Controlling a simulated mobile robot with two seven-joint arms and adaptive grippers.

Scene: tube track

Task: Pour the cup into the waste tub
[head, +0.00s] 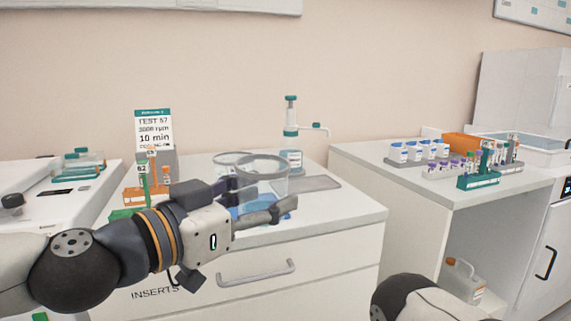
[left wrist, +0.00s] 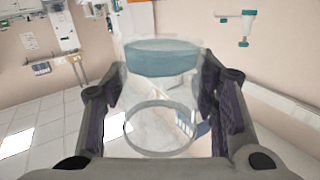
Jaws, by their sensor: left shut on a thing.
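The clear cup (head: 270,181) is upright between the fingers of my left gripper (head: 268,200), above the counter. My left gripper is shut on it. The left wrist view is upside down; there the cup (left wrist: 160,100) stands between both fingers, with blue liquid (left wrist: 160,62) in its bottom and its open rim free. Just behind the cup in the head view, a second clear round vessel (head: 229,157) shows mostly its rim; it looks like the waste tub. The cup and gripper hide its lower part. My right gripper is out of view.
A pump bottle (head: 291,145) stands behind the cup, and a flat grey tray (head: 308,183) lies to its right. A sign (head: 154,128) and orange racks stand at left. The counter's right front (head: 345,207) is clear. The right bench holds a green rack (head: 480,181).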

